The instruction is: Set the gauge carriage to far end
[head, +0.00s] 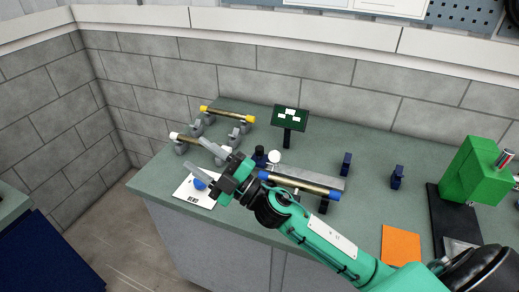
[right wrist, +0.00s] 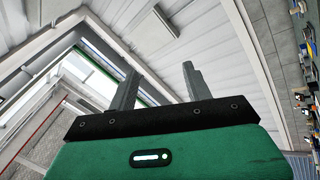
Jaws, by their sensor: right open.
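A grey rail (head: 318,175) lies on the bench, with a brass rod with blue ends (head: 300,185) along its front. At its left end are a white round dial (head: 274,157) and a dark blue upright piece (head: 259,156), likely the gauge carriage; my gripper and arm partly hide this area. My right gripper (head: 206,162) is left of the dial, above the bench, open and empty. Its two spread fingers also show in the right wrist view (right wrist: 160,88), against the ceiling. My left gripper is out of view.
A yellow-ended rod (head: 228,115) and a white-ended rod (head: 200,143) rest on grey supports. A white card (head: 190,196) with a blue piece lies below my gripper.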

